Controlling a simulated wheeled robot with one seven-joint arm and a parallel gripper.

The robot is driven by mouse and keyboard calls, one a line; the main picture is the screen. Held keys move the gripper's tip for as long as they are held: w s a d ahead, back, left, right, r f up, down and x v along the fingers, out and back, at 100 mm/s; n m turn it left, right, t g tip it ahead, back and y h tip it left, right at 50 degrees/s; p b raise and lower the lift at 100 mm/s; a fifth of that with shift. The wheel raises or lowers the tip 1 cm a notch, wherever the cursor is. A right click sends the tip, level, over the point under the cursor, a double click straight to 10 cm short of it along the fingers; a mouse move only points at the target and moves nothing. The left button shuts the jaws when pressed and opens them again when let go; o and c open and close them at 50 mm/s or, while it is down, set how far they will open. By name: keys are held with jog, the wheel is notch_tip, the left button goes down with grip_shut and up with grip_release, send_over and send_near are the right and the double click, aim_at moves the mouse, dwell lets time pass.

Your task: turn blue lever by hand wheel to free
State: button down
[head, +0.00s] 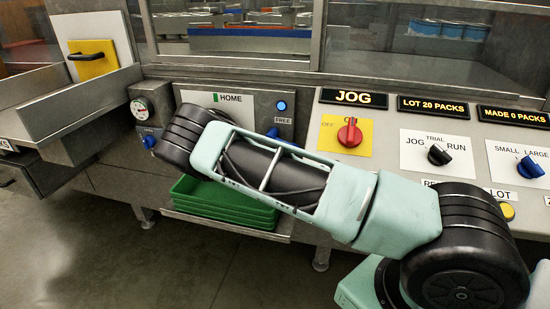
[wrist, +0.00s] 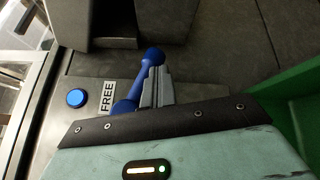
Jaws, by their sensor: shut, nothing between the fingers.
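The blue lever shows in the wrist view (wrist: 152,57) as a rod with a round knob, slanting up and right beside the FREE label (wrist: 107,97). The gripper is hidden behind my arm in the head view. I cannot make out the hand wheel; my arm covers much of that panel.
A round blue light (head: 282,105) sits above the FREE label. A HOME plate (head: 200,98) and a pressure gauge (head: 141,110) are to the left, with another blue handle (head: 149,141) below. Green trays (head: 220,207) are stacked low beneath the panel. A red switch (head: 350,132) is to the right.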

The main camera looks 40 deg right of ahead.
jog(key=shift+s+d+r+n+h+b, duration=0.15)
jog(key=shift+s+r+n+h+b, duration=0.1)
jog(key=shift+n+h, duration=0.35)
jog(key=shift+s+d+r+n+h+b, duration=0.1)
jog(key=shift+r+n+h, duration=0.25)
jog(key=shift+h, duration=0.45)
